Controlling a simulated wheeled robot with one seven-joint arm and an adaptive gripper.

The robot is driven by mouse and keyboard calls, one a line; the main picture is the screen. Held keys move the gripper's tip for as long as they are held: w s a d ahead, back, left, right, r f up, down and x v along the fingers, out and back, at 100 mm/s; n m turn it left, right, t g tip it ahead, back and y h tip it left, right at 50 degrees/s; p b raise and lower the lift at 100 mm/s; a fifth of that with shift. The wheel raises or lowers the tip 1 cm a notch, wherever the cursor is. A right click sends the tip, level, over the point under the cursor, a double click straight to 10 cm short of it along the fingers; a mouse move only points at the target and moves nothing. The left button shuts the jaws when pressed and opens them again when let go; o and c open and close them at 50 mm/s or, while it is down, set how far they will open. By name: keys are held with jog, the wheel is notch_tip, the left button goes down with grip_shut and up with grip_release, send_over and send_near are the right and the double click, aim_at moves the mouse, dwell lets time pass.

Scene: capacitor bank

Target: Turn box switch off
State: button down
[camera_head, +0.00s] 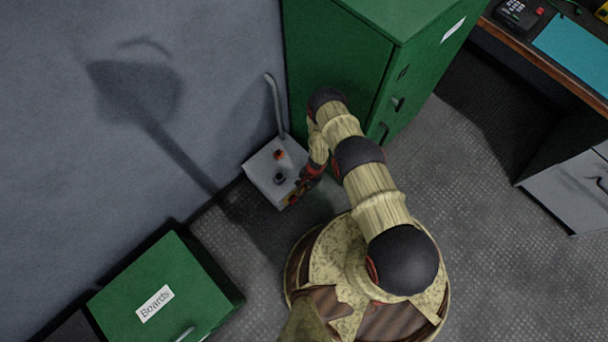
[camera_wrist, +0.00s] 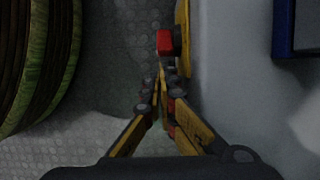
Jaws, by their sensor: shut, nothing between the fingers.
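The box (camera_head: 262,173) is light grey and stands on the floor against the wall, left of the green cabinet. An orange-red button and a dark knob (camera_head: 279,178) are on its top. In the wrist view, a red switch (camera_wrist: 165,42) sticks out from a yellow plate (camera_wrist: 183,38) on the side of the box (camera_wrist: 232,75). My gripper (camera_head: 298,191) is beside the box's near right side, partly covering the yellow plate. In the wrist view, my gripper (camera_wrist: 160,80) is shut and empty, its fingertips close below the red switch. I cannot tell whether they touch.
The tall green cabinet (camera_head: 335,60) stands close behind my arm. A grey pipe (camera_head: 274,100) rises from the box along the wall. A green "Boards" box (camera_head: 190,270) is at the lower left. A desk (camera_head: 545,60) is at the right. The floor (camera_head: 480,220) between is open.

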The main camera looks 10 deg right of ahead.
jog(key=shift+r+p, duration=0.1)
jog(key=shift+p, duration=0.2)
jog(key=shift+r+p, duration=0.1)
jog(key=shift+p, duration=0.5)
jog(key=shift+s+a+r+t+h+p, duration=0.1)
jog(key=shift+a+r+t+h+p, duration=0.2)
jog(key=shift+p, duration=0.6)
jog(key=shift+s+d+r+t+h+p, duration=0.1)
jog(key=shift+h+p, duration=0.3)
jog(key=shift+p, duration=0.45)
jog(key=shift+s+a+r+p, duration=0.1)
jog(key=shift+a+r+p, duration=0.15)
jog(key=shift+p, duration=0.45)
jog(key=shift+s+a+r+p, duration=0.5)
jog(key=shift+a+r+p, duration=0.05)
jog(key=shift+a+p, duration=0.2)
